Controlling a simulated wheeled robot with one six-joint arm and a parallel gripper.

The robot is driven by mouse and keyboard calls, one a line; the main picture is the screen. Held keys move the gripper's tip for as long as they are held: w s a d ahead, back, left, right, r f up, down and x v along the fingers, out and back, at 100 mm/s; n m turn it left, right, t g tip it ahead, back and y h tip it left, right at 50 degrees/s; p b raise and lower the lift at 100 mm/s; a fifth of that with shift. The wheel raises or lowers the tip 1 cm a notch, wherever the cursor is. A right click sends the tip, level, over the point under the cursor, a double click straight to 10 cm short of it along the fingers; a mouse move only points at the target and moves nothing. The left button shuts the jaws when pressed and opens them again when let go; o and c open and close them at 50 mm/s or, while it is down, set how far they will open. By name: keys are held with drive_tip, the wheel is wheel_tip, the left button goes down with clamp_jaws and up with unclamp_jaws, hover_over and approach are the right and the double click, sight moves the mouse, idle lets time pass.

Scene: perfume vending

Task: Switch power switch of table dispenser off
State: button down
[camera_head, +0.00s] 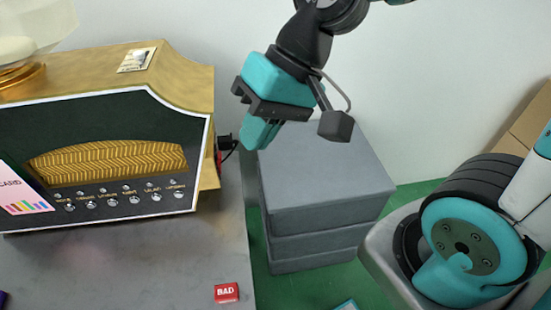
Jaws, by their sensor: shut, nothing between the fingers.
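The table dispenser (192,85) stands on the grey table at the left, with a gold top, a dark front panel and a row of small round buttons. A small red part (218,157) shows at its right side, beside a black plug and cable (229,143). I cannot tell clearly whether the red part is the power switch or what position it is in. My gripper (250,148) is shut and empty. In the picture it is just right of the dispenser's right side, near the plug, pointing down and left; contact cannot be made out.
Grey stacked boxes (325,185) stand on the green floor right of the table (140,265). A red block marked BAD (227,292) lies near the table's right edge. A card (20,190) leans at the dispenser's front left. A glass vessel on a gold base (22,78) is on top.

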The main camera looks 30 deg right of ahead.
drive_tip(key=w+d+f+m+t+y+b, duration=0.2)
drive_tip(key=w+d+f+m+t+b, duration=0.1)
drive_tip(key=w+f+m+b, duration=0.5)
drive_tip(key=w+d+f+m+t+y+b, duration=0.1)
drive_tip(key=w+d+f+m+t+b, duration=0.4)
drive_tip(key=f+m, duration=0.55)
drive_tip(key=w+d+f+m+t+y+b, duration=0.15)
drive_tip(key=w+f+m+b, duration=0.25)
drive_tip(key=w+f+m, duration=0.55)
drive_tip(key=x, duration=0.8)
drive_tip(key=shift+s+f+g, duration=0.2)
drive_tip(key=shift+f+g, duration=0.15)
drive_tip(key=shift+p+x, duration=0.3)
drive_tip(key=shift+x, duration=0.85)
drive_tip(key=p+v, duration=0.2)
drive_tip(key=v, duration=0.7)
